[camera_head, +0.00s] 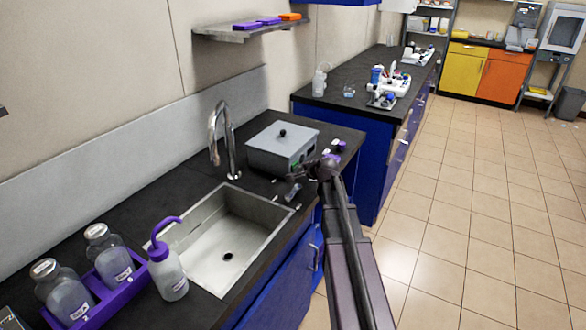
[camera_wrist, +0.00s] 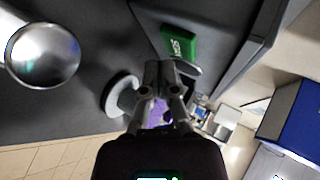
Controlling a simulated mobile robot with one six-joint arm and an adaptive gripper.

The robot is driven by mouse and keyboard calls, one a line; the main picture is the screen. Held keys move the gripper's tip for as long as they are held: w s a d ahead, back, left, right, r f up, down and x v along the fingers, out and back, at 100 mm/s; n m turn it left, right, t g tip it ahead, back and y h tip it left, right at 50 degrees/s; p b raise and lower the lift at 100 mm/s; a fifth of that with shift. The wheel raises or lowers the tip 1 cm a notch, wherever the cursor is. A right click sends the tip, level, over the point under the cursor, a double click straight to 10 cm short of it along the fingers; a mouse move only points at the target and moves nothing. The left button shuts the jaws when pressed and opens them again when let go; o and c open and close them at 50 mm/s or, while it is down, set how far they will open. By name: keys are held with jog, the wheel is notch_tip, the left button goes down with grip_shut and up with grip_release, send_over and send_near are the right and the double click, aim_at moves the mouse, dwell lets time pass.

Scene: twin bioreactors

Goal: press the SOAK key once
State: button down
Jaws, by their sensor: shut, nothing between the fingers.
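A grey box-shaped unit with a black lid knob (camera_head: 282,132) stands on the dark counter behind the sink in the head view; its grey lid (camera_head: 270,143) is closed. In the wrist view a green patch with white lettering (camera_wrist: 180,46), which seems to read SOAK, lies on the unit's dark face. My gripper (camera_wrist: 160,68) is shut and empty, its fingertips together just beside the green patch. A round grey dial (camera_wrist: 121,93) is on the other side of the fingertips. I cannot tell whether the tips touch the unit.
The steel sink (camera_head: 222,240) with its tap (camera_head: 222,140) lies in front of the unit. A wash bottle (camera_head: 168,272) and bottles in a purple rack (camera_head: 120,290) stand at the near left. The tiled floor (camera_head: 460,220) on the right is clear.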

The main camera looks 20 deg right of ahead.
jog(key=shift+w+a, duration=0.5)
jog(key=shift+w, duration=0.15)
dwell(1.2)
dwell(0.3)
jog(key=shift+s+d, duration=0.5)
jog(key=shift+s, duration=0.15)
jog(key=shift+s+d, duration=0.1)
jog(key=shift+s+d, duration=0.75)
jog(key=shift+s, duration=0.2)
jog(key=shift+s+d, duration=0.7)
jog(key=shift+s, duration=0.25)
